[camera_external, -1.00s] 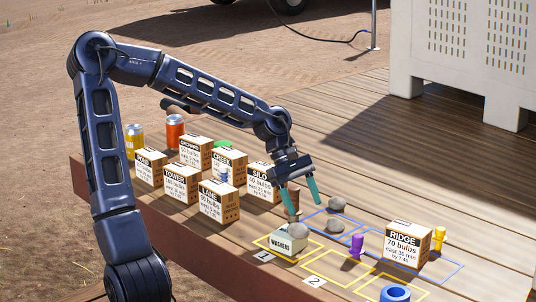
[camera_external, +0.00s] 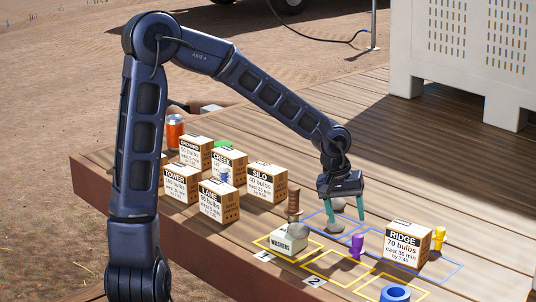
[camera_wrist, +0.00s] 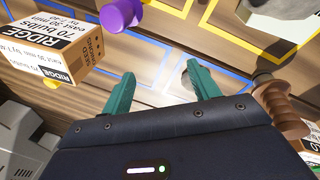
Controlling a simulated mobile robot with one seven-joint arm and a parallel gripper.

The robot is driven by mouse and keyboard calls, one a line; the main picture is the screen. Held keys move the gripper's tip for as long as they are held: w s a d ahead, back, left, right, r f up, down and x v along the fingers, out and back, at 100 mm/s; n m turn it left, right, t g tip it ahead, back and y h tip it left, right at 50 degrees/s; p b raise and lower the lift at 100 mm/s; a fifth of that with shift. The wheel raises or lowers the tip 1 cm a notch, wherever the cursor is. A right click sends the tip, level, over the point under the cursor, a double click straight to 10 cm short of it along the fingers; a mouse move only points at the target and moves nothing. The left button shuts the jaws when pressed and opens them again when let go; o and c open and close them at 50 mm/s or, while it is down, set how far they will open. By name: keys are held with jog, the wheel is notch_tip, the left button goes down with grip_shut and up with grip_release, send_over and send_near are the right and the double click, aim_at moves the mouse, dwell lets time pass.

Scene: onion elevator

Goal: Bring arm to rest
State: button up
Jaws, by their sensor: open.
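My gripper (camera_external: 346,207) has teal fingers and is open, pointing down above the blue-outlined area (camera_external: 322,227) of the wooden deck. In the wrist view the two fingers (camera_wrist: 165,85) stand apart with bare planks and blue lines between them.
Several labelled boxes (camera_external: 219,202) fill the left. The deck behind the gripper (camera_external: 300,105) is clear.

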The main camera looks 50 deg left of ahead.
jog(key=s+a+r+m, duration=0.2)
jog(key=s+a+r, duration=0.2)
jog(key=s, duration=0.6)
jog(key=s+a+r+m+t+y, duration=0.1)
jog(key=s+a+r, duration=0.3)
jog(key=s, duration=0.6)
jog(key=s+a+r+m+t, duration=0.1)
jog(key=s+a+r+m, duration=0.2)
jog(key=s+a, duration=0.3)
jog(key=s+r, duration=0.1)
jog(key=s, duration=0.3)
jog(key=shift+s+r, duration=0.35)
jog(key=shift+r, duration=0.05)
jog(key=shift+o, duration=0.5)
jog(key=shift+w+m, duration=0.1)
jog(key=shift+m, duration=0.2)
